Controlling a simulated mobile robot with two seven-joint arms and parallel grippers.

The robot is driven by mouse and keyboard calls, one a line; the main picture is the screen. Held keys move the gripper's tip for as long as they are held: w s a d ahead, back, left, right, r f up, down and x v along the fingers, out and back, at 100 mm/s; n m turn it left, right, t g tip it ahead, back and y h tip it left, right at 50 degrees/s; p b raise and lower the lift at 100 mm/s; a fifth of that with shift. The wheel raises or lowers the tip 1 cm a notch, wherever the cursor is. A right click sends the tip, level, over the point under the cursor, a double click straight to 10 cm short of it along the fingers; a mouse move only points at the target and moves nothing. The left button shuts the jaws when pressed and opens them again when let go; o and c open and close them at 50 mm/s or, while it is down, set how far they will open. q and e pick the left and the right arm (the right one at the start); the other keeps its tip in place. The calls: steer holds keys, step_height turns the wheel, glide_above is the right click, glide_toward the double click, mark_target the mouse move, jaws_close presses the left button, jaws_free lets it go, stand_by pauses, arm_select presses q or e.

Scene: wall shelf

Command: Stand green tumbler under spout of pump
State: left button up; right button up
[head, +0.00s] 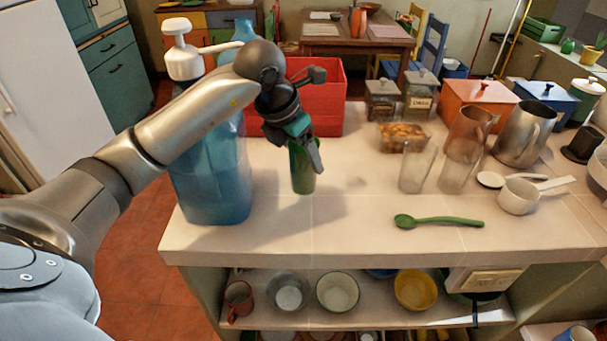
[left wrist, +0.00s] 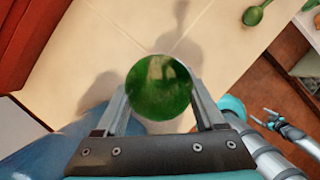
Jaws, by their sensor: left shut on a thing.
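The green tumbler (head: 302,172) is upright over the pale counter, right of the blue pump bottle (head: 213,170). I cannot tell whether its base touches the counter. My left gripper (head: 312,150) is shut on it, and the left wrist view shows the tumbler (left wrist: 158,88) between the two fingers. The white pump head (head: 182,50) sits on top of the bottle, its spout (head: 222,47) pointing right. My left arm crosses in front of the bottle and hides part of it and the spout's tip. What looks like my right gripper (left wrist: 278,124) shows small in the left wrist view.
A red crate (head: 318,98) stands behind the tumbler. Clear glasses (head: 416,168), a green spoon (head: 438,221) and a white pan (head: 518,197) are to the right. The counter's front edge (head: 330,250) is near. The counter between tumbler and spoon is bare.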

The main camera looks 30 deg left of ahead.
mark_target(304, 173)
arm_select(q)
steer(key=shift+f+b, duration=0.35)
steer(key=shift+f, duration=1.8)
steer(key=o, duration=1.1)
steer(key=shift+f, duration=0.25)
steer(key=shift+c, duration=0.2)
steer(key=o, duration=0.4)
steer(key=shift+r, duration=0.1)
steer(key=shift+o, duration=0.2)
steer(key=shift+r, duration=0.15)
steer(key=p+v, duration=0.1)
steer(key=v, duration=1.1)
steer(key=shift+s+p, duration=0.1)
steer(key=shift+p, duration=0.2)
